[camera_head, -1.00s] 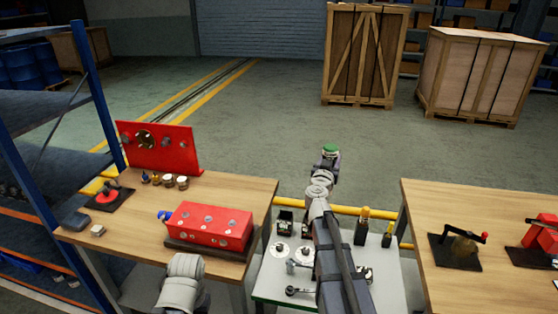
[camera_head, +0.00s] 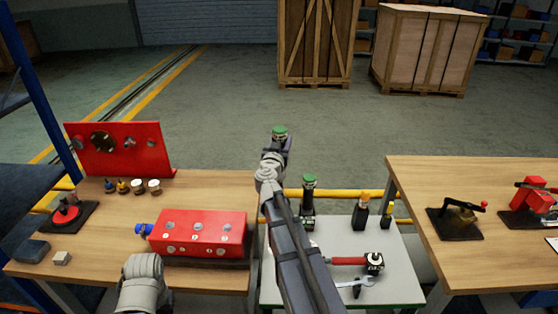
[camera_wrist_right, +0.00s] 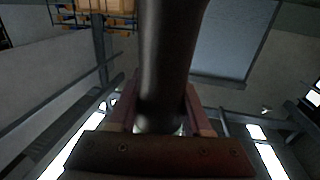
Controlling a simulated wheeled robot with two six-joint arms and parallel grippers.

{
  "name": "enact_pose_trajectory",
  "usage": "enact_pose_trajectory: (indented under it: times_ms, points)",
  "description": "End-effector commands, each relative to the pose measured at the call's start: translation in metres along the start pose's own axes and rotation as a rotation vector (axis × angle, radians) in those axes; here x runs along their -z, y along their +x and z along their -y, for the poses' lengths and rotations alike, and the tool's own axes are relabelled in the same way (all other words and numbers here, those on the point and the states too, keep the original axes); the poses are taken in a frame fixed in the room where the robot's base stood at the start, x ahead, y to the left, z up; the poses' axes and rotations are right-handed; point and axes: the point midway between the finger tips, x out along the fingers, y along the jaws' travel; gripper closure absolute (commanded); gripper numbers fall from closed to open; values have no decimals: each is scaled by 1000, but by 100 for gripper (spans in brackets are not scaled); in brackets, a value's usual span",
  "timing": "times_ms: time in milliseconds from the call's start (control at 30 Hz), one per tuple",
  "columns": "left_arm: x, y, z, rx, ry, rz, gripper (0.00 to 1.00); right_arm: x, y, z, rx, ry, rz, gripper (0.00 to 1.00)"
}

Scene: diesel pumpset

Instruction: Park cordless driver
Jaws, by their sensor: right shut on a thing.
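My right gripper (camera_head: 277,148) is raised beyond the far edge of the small white-topped table (camera_head: 390,277). It is shut on a dark tool with a green end (camera_head: 279,132), which seems to be the cordless driver. In the right wrist view the jaws (camera_wrist_right: 160,118) close on both sides of its dark round body (camera_wrist_right: 172,60). A second dark thing with a green top (camera_head: 308,190) stands upright at the far side of the white table. Of my left arm only a pale link shows; its gripper is out of view.
The white table also holds a red-handled hammer (camera_head: 350,261), a wrench (camera_head: 355,283) and two yellow-topped black items (camera_head: 361,212). The left bench (camera_head: 215,190) bears a red block (camera_head: 200,232) and an upright red panel (camera_head: 120,150). The right bench (camera_head: 440,175) holds clamps.

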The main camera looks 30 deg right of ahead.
Motion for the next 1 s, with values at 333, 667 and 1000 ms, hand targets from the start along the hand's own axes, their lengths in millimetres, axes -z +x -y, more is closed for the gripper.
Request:
enact_pose_trajectory:
  times_ms: [333, 667, 1000]
  points:
    - [3, 46, -4, 0, -1, 0, 50, -46, 0, 0, -48, -1, -1, 100]
    - [3, 44, -4, 0, -1, 0, 50, -44, 0, -1, -51, -1, -1, 100]
    - [3, 54, -5, 0, -1, 0, 50, -54, -1, -1, -51, -1, -1, 100]
